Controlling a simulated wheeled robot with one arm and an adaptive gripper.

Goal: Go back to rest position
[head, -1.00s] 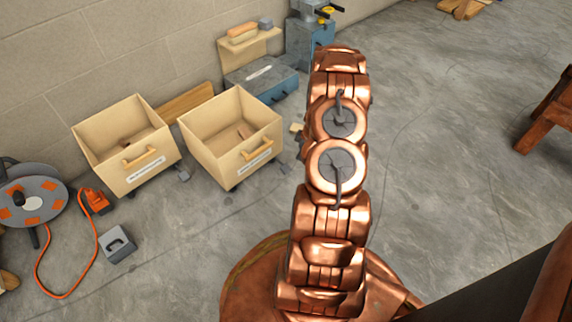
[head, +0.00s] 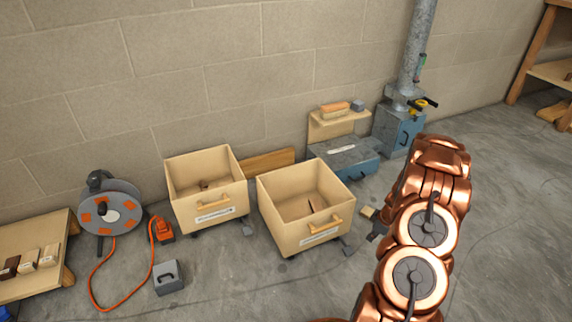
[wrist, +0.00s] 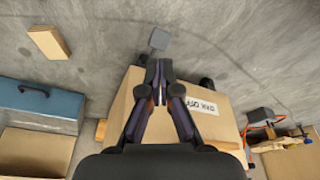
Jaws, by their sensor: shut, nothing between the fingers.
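My gripper (wrist: 158,80) is shut and empty in the wrist view. Its fingertips meet above a light wooden box with a white label (wrist: 207,106), and I cannot tell the gap between them. In the head view my copper arm stands at the right, and only a dark bit of the gripper (head: 376,226) shows at its left edge, beside the right-hand wooden box (head: 276,217). The left-hand wooden box (head: 185,216) also has a small brown piece inside.
A blue toolbox (head: 348,161) and a blue-based metal post (head: 396,132) stand by the wall. A low wooden bench (head: 30,287) is at far left. Grey floor (head: 240,290) in front of the boxes is mostly clear.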

